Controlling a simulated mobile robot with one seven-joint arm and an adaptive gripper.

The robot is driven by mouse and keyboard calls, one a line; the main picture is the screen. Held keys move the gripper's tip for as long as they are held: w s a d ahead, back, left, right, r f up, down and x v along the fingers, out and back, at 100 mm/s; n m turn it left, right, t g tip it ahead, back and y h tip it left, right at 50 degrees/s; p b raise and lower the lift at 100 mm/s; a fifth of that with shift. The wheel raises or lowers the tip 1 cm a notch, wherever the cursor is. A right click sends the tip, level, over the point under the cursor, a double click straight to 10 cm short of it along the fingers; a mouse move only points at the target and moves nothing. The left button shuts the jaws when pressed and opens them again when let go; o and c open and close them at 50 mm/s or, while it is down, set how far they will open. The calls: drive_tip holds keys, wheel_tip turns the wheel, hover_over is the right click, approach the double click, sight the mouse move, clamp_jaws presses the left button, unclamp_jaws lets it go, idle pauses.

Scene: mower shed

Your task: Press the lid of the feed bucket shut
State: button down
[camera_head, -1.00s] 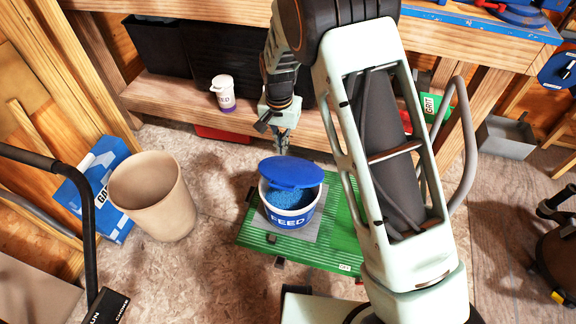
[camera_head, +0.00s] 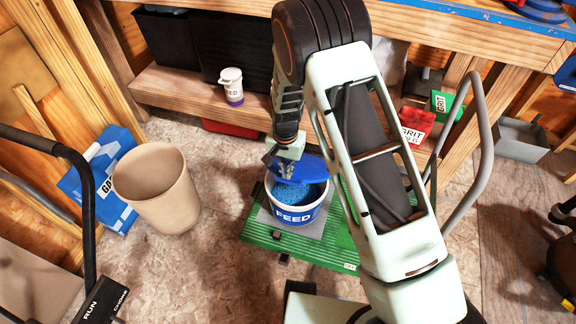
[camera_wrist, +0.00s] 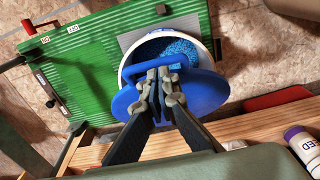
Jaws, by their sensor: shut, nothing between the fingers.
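The feed bucket (camera_head: 293,214) is white with a blue FEED label and stands on a grey square on a green platform. Blue pellets show inside it. Its blue lid (camera_head: 314,168) is tilted open, raised on the side towards the bench. In the wrist view the lid (camera_wrist: 208,92) covers part of the bucket's opening, and the bucket rim (camera_wrist: 127,68) shows beyond it. My gripper (camera_head: 287,174) is shut and empty at the lid.
The green platform (camera_head: 262,232) has a ribbed top. A beige bin (camera_head: 158,190) stands to its left, with a blue box (camera_head: 100,180) behind.

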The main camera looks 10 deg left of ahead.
drive_tip(key=shift+f, duration=0.1)
drive_tip(key=s+f+b, duration=0.3)
drive_tip(key=f, duration=0.4)
drive_tip(key=s+f+b, duration=0.3)
drive_tip(key=f+b, duration=0.1)
drive_tip(key=f, duration=0.3)
drive_tip(key=shift+a, duration=0.45)
drive_tip(key=s+r+p, duration=0.4)
drive_tip(key=r+p, duration=0.1)
drive_tip(key=r, duration=0.7)
drive_tip(key=shift+s+a+r, duration=0.2)
drive_tip(key=shift+s+a, duration=0.05)
drive_tip(key=shift+a, duration=0.1)
